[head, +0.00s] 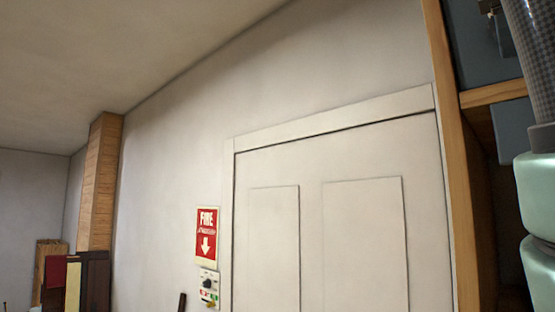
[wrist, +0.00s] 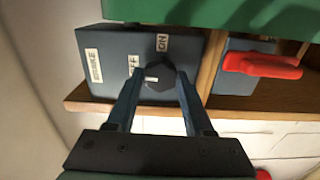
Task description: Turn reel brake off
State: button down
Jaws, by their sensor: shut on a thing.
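In the wrist view, a dark grey box (wrist: 112,75) sits on a wooden ledge and carries labels reading "BRAKE", "OFF" and "ON". Its dark round knob (wrist: 158,70) has a small white mark, which lies on the knob's lower left side, near the "OFF" label. My gripper (wrist: 160,77) has one finger on each side of the knob and is shut on it. The lower part of the knob's surroundings shows between the fingers. The head view does not show my gripper or the knob clearly.
A red handle (wrist: 262,65) on another grey box is just right of the knob, past a wooden post. A green surface (wrist: 215,15) hangs close above. In the head view, a white door (head: 340,220) and a red fire sign (head: 207,235) are on the wall.

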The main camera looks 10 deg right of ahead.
jog(key=shift+n, duration=0.3)
jog(key=shift+c, duration=1.6)
grip_release()
